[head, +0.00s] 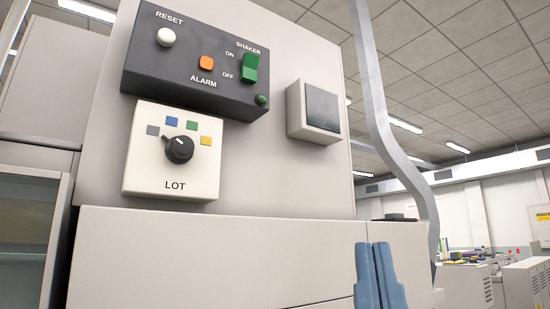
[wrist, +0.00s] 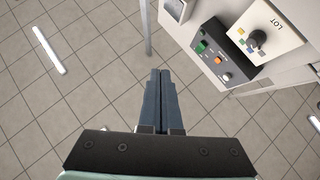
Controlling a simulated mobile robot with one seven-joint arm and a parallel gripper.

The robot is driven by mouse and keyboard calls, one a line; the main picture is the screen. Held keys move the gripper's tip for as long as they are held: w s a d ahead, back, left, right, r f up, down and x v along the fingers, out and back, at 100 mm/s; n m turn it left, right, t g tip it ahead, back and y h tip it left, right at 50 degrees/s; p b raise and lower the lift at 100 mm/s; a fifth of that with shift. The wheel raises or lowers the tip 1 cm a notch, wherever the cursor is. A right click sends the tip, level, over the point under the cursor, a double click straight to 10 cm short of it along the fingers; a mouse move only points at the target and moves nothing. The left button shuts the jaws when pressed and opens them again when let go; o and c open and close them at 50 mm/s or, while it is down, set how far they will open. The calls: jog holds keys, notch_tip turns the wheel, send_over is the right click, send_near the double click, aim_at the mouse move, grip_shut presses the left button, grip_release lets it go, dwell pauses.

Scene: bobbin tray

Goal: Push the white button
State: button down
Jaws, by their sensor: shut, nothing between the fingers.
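The white button (head: 166,37) is a round knob labelled RESET at the upper left of a dark control box (head: 190,75) in the head view. In the wrist view the white button (wrist: 227,77) sits at the lower end of the same box, up and to the right of my fingers. My gripper (head: 375,246) shows blue fingertips at the bottom right of the head view, below and to the right of the box. In the wrist view the gripper (wrist: 160,74) is shut and empty, apart from the button.
The dark box also bears an orange ALARM button (head: 206,63) and a green SHAKER switch (head: 250,67). A white LOT panel with a black dial (head: 179,149) is below. A grey wall switch (head: 322,107) and a bent metal post (head: 375,100) are to the right.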

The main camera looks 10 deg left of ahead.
jog(key=w+a+r+m+g+y+p, duration=0.1)
jog(key=a+r+m+y+p, duration=0.2)
jog(key=r, duration=0.9)
jog(key=w+a+r+m+g+y+p, duration=0.1)
jog(key=a+r+m+y+p, duration=0.3)
jog(key=a+r+p, duration=0.6)
jog(key=w+a+r+m+g+y+p, duration=0.1)
jog(key=a+r+p, duration=0.6)
jog(key=r, duration=0.8)
jog(key=w+a+m+y, duration=0.1)
jog(key=a+m+y, duration=0.1)
jog(key=y, duration=0.1)
jog(key=shift+w+r+m+g, duration=0.3)
jog(key=shift+w+r, duration=0.05)
jog(key=shift+a, duration=0.1)
